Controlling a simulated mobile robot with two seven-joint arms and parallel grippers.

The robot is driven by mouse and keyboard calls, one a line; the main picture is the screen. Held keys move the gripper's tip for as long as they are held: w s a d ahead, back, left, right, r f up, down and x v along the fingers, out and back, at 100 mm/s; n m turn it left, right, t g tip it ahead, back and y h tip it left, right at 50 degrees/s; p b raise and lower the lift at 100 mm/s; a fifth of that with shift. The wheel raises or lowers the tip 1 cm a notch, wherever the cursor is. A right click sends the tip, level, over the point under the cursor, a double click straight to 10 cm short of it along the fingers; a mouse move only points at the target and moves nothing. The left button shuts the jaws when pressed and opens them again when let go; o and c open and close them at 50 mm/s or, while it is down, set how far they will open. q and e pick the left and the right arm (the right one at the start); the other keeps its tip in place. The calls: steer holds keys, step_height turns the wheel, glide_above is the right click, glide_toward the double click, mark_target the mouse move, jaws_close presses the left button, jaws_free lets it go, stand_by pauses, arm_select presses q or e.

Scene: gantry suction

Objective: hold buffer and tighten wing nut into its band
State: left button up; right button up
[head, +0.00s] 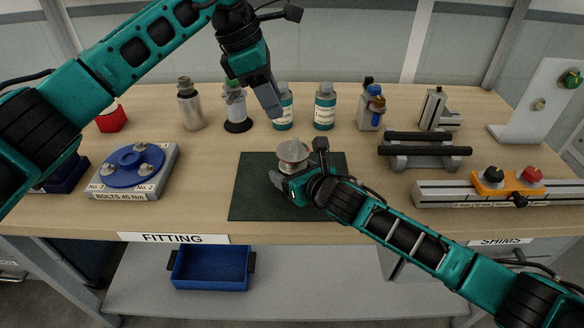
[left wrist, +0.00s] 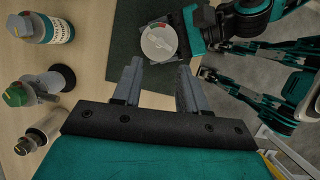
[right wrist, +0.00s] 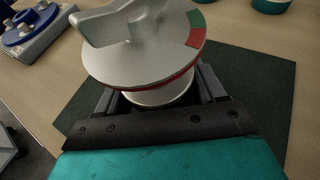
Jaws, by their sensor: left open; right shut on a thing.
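The buffer (head: 293,155) stands on the dark green mat (head: 250,200). It is a silver round body with a wide disc top, seen large in the right wrist view (right wrist: 140,65). The wing nut (right wrist: 110,22) is a silver winged piece on top of the disc. A green and red band (right wrist: 196,28) is marked near the disc's right edge. My right gripper (head: 290,178) is shut on the buffer below the disc. My left gripper (head: 276,112) is open and empty, raised behind the buffer; the disc shows beyond its fingers in the left wrist view (left wrist: 160,42).
A blue bolt plate (head: 133,166) is left. A rail with orange carriage (head: 508,182) is right. The mat's left part is clear.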

arm_select(q)
steer(key=d+r+n+t+h, duration=0.2)
steer(key=d+r+n+h, duration=0.2)
steer(key=d+r+h, duration=0.9)
steer(key=w+a+r+n+t, duration=0.1)
steer(key=w+r+n+t, duration=0.2)
steer(key=r+n+t, duration=0.6)
steer(key=w+a+r+n+t, duration=0.25)
steer(key=r+n+t, duration=0.3)
steer(key=n, duration=0.75)
steer(key=w+a+f+n+t+y, duration=0.35)
steer(key=n+y, duration=0.55)
steer(key=n, duration=0.3)
steer(key=n+g+y, duration=0.7)
steer(key=n+g, duration=0.5)
steer(key=g, duration=0.4)
glide_toward(293, 141)
steer(key=x, duration=0.8)
steer(key=shift+w+f, duration=0.1)
steer(key=shift+f, duration=0.2)
